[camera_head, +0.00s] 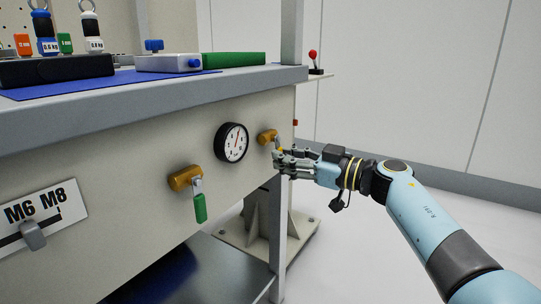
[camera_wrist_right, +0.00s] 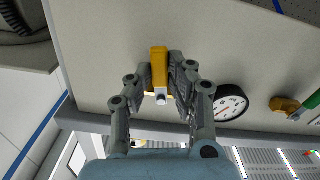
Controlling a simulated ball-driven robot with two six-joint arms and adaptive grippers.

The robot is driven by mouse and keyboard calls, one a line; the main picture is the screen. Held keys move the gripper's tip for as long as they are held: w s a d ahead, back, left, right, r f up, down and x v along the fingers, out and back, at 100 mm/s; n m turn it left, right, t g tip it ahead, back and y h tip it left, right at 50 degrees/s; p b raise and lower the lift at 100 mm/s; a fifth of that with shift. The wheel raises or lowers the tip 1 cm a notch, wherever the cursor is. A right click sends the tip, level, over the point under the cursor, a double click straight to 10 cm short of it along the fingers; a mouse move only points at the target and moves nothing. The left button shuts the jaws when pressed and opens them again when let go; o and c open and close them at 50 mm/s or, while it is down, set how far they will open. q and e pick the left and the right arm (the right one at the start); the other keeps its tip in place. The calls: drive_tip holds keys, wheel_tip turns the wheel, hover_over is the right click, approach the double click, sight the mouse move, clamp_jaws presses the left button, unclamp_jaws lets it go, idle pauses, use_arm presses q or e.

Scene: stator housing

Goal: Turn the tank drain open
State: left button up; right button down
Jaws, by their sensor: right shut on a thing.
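On the bench's front panel, a brass valve (camera_head: 267,136) sits right of the gauge. My right gripper (camera_head: 283,158) is at this valve and mostly covers its lever. In the right wrist view my right gripper (camera_wrist_right: 160,85) is shut on a yellow lever (camera_wrist_right: 159,62), with a finger on each side. A small pale metal end shows at the lever's near end. A second brass valve (camera_head: 185,178) is left of the gauge, with its green handle (camera_head: 200,208) hanging down. This valve also shows in the wrist view (camera_wrist_right: 283,104). My left gripper is not in view.
A round gauge (camera_head: 231,142) sits between the two valves. An M6 M8 plate (camera_head: 45,205) with a grey slider is at the left. The bench top (camera_head: 120,100) overhangs the panel, and a support post stands below my right gripper. Open floor lies to the right.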

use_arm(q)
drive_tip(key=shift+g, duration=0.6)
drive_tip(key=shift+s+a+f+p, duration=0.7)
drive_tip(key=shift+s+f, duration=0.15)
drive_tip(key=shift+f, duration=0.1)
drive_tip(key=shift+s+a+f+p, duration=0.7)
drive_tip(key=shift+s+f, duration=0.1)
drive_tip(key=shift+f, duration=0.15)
use_arm(e)
drive_tip(key=shift+w+d+r+n, duration=0.3)
drive_tip(key=shift+w+r+n, duration=0.25)
drive_tip(key=shift+n, duration=2)
drive_tip(key=shift+w+d+r+n, duration=0.35)
drive_tip(key=shift+r+n, duration=0.35)
drive_tip(key=shift+n, duration=1.9)
drive_tip(key=shift+w+d+r+n, duration=0.35)
drive_tip(key=shift+r+n, duration=0.3)
drive_tip(key=shift+n, duration=1.9)
drive_tip(key=c, duration=1.2)
unclamp_jaws()
drive_tip(key=shift+r, duration=0.1)
drive_tip(key=shift+c, duration=0.2)
drive_tip(key=v, duration=1.2)
